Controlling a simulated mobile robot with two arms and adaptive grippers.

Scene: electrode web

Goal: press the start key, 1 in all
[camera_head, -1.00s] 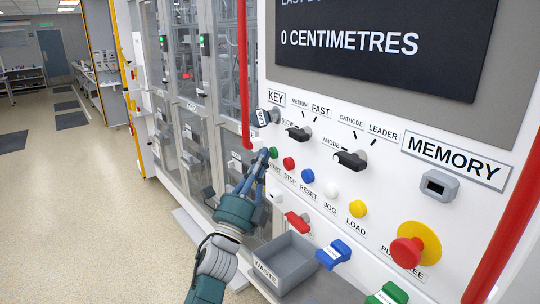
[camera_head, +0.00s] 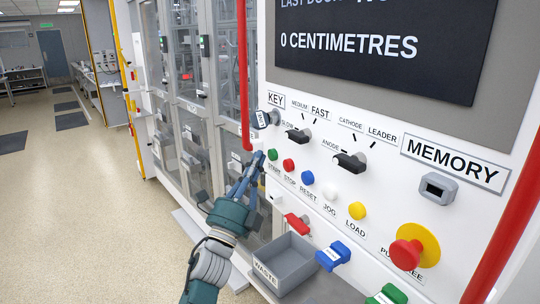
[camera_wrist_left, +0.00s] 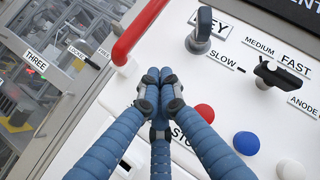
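The green start key (camera_head: 272,154) is on the white panel, above its START label (camera_head: 273,169), at the left end of a row of round buttons. My left gripper (camera_head: 259,157) is just left of the key in the head view, with its blue fingertips close to it and a small gap showing. In the left wrist view the fingertips (camera_wrist_left: 160,76) are drawn together and hold nothing. The green key does not show there; the fingers cover that part of the panel. My right gripper is not in view.
Beside the start key are the red stop button (camera_head: 288,165) and blue reset button (camera_head: 307,177). Above it is a key switch (camera_head: 265,119). A red vertical rail (camera_head: 243,70) runs close left of the key. A grey waste bin (camera_head: 283,264) is below.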

